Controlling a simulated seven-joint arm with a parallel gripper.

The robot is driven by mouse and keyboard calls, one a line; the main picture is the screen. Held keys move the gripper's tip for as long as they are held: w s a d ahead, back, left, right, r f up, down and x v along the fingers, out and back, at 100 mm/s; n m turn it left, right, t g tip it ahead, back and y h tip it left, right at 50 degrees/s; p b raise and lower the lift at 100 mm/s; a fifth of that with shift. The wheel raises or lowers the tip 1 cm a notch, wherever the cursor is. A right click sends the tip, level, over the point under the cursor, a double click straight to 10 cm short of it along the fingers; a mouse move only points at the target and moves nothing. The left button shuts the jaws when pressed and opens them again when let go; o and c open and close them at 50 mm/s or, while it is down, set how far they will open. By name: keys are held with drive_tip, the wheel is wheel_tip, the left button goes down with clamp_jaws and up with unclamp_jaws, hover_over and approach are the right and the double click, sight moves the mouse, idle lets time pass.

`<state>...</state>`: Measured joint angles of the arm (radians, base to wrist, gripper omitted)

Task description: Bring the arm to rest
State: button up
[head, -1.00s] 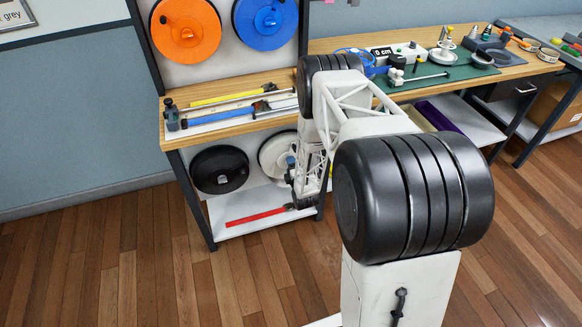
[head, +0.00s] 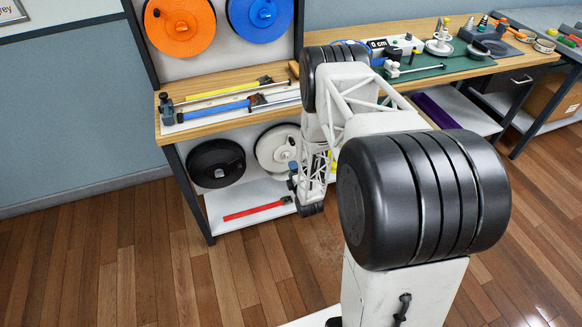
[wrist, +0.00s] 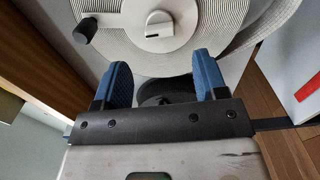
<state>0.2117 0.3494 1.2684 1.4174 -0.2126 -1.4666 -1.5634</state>
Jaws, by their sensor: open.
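In the wrist view my gripper (wrist: 160,78) is open, its two blue fingers wide apart with nothing held between them. A white reel (wrist: 130,35) with a grey wound strap and a dark knob lies just beyond the fingertips. I cannot tell whether they touch it. The gripper hangs low beside the white reel (head: 275,146), and is mostly hidden by my own arm links. The arm holds no strap that I can see.
The bench (head: 157,110) carries a yellow strap (head: 220,89) and a blue strap (head: 215,110). An orange reel (head: 180,25) and a blue reel (head: 260,15) hang above. A black reel (head: 215,163) and a red strap (head: 252,211) are below. Floor at left is clear.

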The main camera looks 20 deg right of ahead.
drive_tip(key=shift+s, duration=0.3)
idle(0.4)
drive_tip(key=w+a+r+m+g+y, duration=0.1)
drive_tip(key=a+r+g, duration=0.2)
drive_tip(key=r, duration=0.3)
drive_tip(key=w+a+r+g+y, duration=0.1)
drive_tip(key=w+a+r+g, duration=0.1)
drive_tip(key=r+g, duration=0.3)
drive_tip(key=s+a+r+m+g+h, duration=0.1)
drive_tip(key=s+r+m, duration=0.35)
drive_tip(key=r, duration=0.85)
drive_tip(key=s+a+r+m+g+h, duration=0.1)
drive_tip(key=s+r+m+h, duration=0.15)
drive_tip(key=s+r, duration=0.75)
drive_tip(key=s+a+r+m+g, duration=0.1)
drive_tip(key=s+r+m, duration=0.2)
drive_tip(key=s+r, duration=0.45)
drive_tip(key=s+a+r+m+g, duration=0.15)
drive_tip(key=s+r, duration=0.25)
drive_tip(key=r, duration=0.6)
drive_tip(key=s+a+r+m+g, duration=0.1)
drive_tip(key=s+r+m, duration=0.2)
drive_tip(key=s, duration=0.7)
drive_tip(key=s+a+r+m+g+y, duration=0.1)
drive_tip(key=s+r+m+g, duration=0.1)
drive_tip(key=s, duration=0.8)
drive_tip(key=shift+r+m, duration=0.45)
drive_tip(key=shift+r, duration=0.2)
